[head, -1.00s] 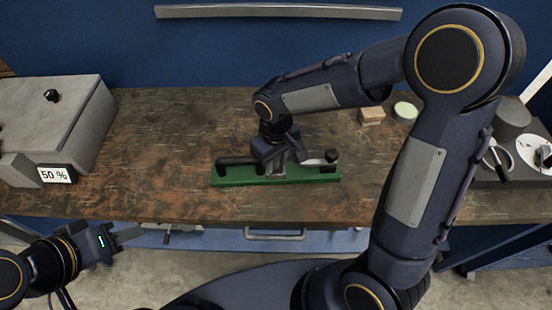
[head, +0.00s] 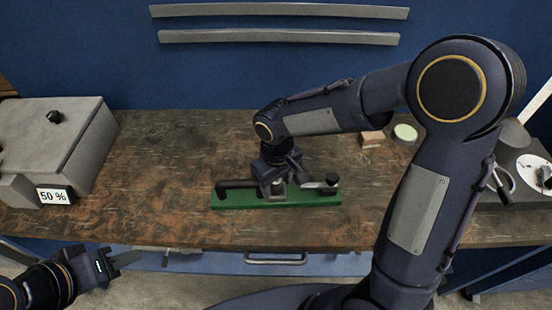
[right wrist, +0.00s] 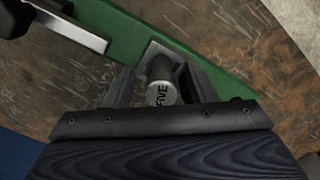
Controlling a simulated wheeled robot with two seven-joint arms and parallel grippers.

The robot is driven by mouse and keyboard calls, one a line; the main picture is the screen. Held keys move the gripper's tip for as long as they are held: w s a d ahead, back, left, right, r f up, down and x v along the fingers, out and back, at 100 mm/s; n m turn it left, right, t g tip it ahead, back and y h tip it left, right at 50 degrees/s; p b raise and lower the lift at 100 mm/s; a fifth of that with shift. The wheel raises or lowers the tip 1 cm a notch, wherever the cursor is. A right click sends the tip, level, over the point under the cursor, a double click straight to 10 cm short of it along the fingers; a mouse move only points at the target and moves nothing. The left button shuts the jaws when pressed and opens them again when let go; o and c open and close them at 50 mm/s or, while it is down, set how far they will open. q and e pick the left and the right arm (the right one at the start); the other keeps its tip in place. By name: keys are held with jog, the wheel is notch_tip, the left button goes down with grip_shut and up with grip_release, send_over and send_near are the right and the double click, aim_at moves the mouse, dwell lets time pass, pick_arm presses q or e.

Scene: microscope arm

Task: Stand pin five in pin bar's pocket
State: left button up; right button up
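The green pin bar (head: 300,202) lies along the bench, below my right gripper (head: 278,186). In the right wrist view the bar (right wrist: 120,40) runs diagonally behind the fingers. Pin five (right wrist: 161,93), a grey cylinder with FIVE on its end, stands between the fingers of my right gripper (right wrist: 160,75), which look shut on it. Its lower end is hidden, so I cannot tell whether it is inside a pocket. My left gripper (head: 118,261) is empty, in front of the bench, and looks open.
A dark handle (head: 236,184) and a metal arm with a black knob (head: 331,180) flank the gripper at the bar. A grey box reading 50 % (head: 55,145) stands left. A wooden block (head: 372,139) and pale round dish (head: 405,132) are behind right. The bench (head: 160,190) is clear left of the bar.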

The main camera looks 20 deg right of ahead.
notch_tip(320, 180, up, 11)
jog(key=shift+w+f, duration=0.1)
jog(key=shift+f, duration=0.05)
jog(key=s+d+m+t+y, duration=0.2)
jog(key=s+d+m+t, duration=0.1)
jog(key=s, duration=0.5)
jog(key=s+d+m+t+y, duration=0.1)
jog(key=s+d+m+t, duration=0.1)
jog(key=s+d, duration=0.4)
jog(key=shift+s+r+m+t+y, duration=0.4)
jog(key=shift+s+m, duration=0.3)
jog(key=shift+s, duration=0.4)
